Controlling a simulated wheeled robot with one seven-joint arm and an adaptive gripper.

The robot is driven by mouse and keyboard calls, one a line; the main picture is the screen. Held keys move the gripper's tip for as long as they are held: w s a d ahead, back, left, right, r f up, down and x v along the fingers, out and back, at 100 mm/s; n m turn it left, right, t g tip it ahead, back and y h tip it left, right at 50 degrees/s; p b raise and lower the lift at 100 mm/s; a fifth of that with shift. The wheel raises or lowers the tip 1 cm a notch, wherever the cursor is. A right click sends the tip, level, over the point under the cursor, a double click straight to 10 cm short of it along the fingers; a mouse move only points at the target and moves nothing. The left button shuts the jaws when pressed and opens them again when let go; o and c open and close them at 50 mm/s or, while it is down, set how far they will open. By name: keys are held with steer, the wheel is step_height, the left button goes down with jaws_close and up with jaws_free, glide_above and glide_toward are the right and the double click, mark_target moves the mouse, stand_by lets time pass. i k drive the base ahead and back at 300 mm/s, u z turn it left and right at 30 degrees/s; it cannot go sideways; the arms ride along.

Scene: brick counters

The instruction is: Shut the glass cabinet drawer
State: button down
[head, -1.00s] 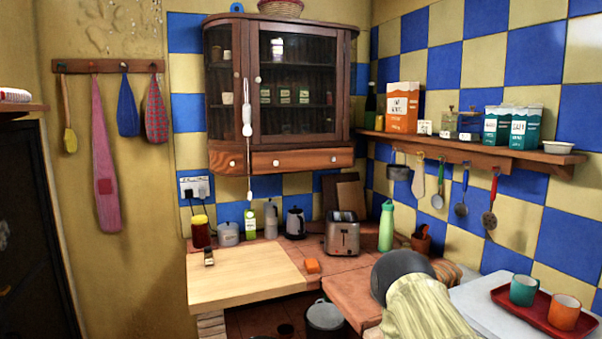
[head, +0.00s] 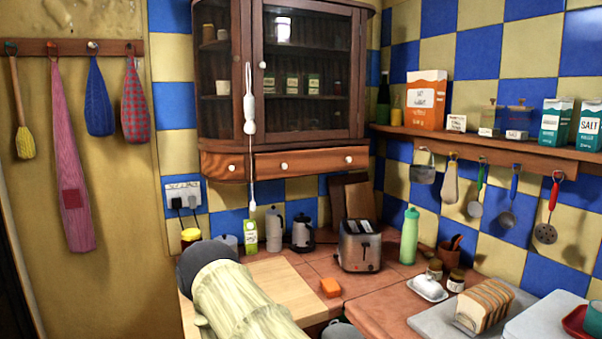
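The glass cabinet (head: 305,75) hangs on the back wall, a dark wooden case with glass doors. Its wide drawer (head: 312,164) lies below the doors and has two white knobs. The drawer front seems to stand a little proud of the case; how far it is out I cannot tell from this angle. My arm (head: 235,300), pale yellow-green with a dark rounded end, shows at the bottom left of centre, below the cabinet. My gripper is not visible.
A white pull cord (head: 250,125) hangs before the cabinet's left part. A shelf (head: 490,145) with cartons and hanging utensils runs along the right wall. The counter below holds a toaster (head: 360,246), a green bottle (head: 409,236), an orange block (head: 330,287) and a bread loaf (head: 485,305).

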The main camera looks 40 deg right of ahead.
mark_target(283, 163)
steer(key=z, duration=0.2)
steer(key=i, duration=0.8)
steer(key=z, duration=0.55)
